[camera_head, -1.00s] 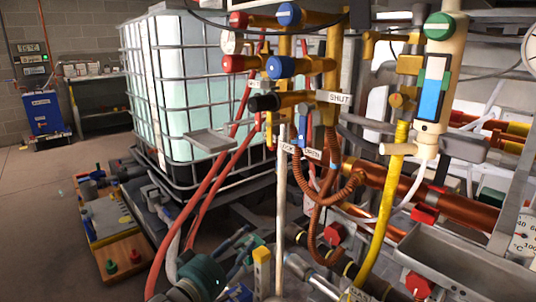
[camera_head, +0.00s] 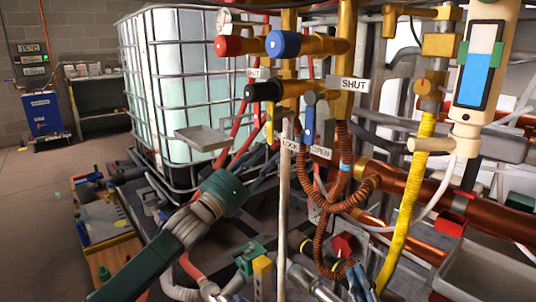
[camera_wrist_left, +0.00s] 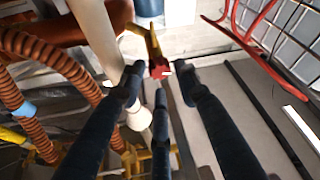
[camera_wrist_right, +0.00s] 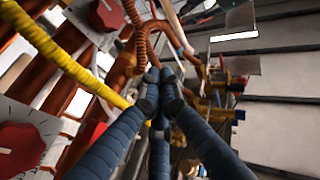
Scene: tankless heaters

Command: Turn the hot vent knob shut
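Red (camera_head: 228,46), blue (camera_head: 282,43) and black (camera_head: 262,90) knobs sit on brass pipework in the head view; no label identifies which is the hot vent knob. A SHUT plate (camera_head: 353,84) hangs right of the black knob. LOCK (camera_head: 289,145) and OPEN (camera_head: 320,152) plates hang below. My left gripper (camera_head: 268,160) is below the black knob, apart from it. Its fingers (camera_wrist_left: 158,88) are spread and empty in the left wrist view, with a red part (camera_wrist_left: 158,69) beyond them. My right gripper (camera_head: 355,270) is low; its fingertips (camera_wrist_right: 160,84) are together, with nothing visible between them.
A white upright pole (camera_head: 283,215) stands close beside my left gripper. Corrugated copper hoses (camera_head: 340,165), a yellow hose (camera_head: 402,205) and copper pipes (camera_head: 430,192) crowd the right. A caged white tank (camera_head: 180,80) stands behind. Open floor (camera_head: 35,220) is at the left.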

